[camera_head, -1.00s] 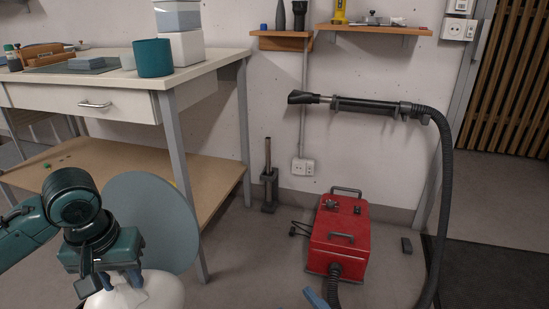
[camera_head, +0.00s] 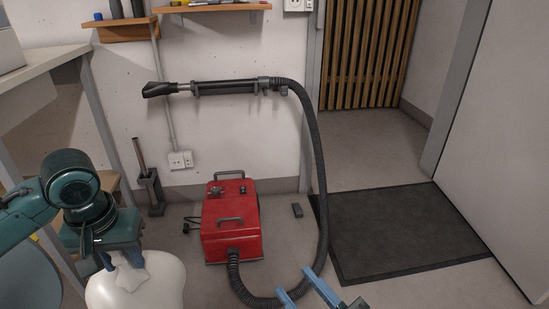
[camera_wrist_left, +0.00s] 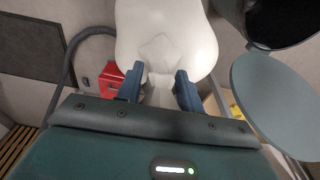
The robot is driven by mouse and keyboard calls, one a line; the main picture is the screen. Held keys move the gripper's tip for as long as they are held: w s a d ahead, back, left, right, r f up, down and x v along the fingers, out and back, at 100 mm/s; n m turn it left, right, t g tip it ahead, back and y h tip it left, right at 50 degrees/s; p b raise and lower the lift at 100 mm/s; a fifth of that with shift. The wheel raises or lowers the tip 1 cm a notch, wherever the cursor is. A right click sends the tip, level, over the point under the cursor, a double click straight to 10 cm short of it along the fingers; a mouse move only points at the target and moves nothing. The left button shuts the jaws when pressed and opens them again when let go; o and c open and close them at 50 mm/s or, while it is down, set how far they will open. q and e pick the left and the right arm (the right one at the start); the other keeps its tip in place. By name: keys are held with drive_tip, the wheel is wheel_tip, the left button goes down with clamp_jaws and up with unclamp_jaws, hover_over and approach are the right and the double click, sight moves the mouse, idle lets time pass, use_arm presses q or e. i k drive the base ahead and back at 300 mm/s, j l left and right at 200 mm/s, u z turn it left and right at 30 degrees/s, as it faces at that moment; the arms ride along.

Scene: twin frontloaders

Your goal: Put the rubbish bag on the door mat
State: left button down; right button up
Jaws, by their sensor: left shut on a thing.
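The rubbish bag (camera_head: 137,287) is white and full. It hangs below my left gripper (camera_head: 122,260) at the lower left of the head view. In the left wrist view, the fingers of my left gripper (camera_wrist_left: 159,90) are shut on the gathered neck of the bag (camera_wrist_left: 165,35). The door mat (camera_head: 400,230) is a dark rectangle on the floor at the right, in front of the doorway. The bag is well to the left of it. My right gripper (camera_head: 305,291) shows at the bottom edge as two blue fingers, apart and empty.
A red vacuum cleaner (camera_head: 230,220) stands between the bag and the mat. Its black hose (camera_head: 322,180) loops down beside the mat's left edge. A workbench (camera_head: 45,60) is at the left. A bin with a round grey lid (camera_wrist_left: 275,100) shows in the left wrist view.

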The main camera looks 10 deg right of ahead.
sight(400, 226)
drive_tip(key=i+l+z, duration=0.15)
drive_tip(key=l+z, duration=0.15)
drive_tip(key=i+l+z, duration=0.6)
drive_tip(key=i+l, duration=0.75)
drive_tip(key=i+l+z, duration=0.15)
drive_tip(key=i+l, duration=0.85)
drive_tip(key=i, duration=0.3)
drive_tip(key=l+z, duration=0.05)
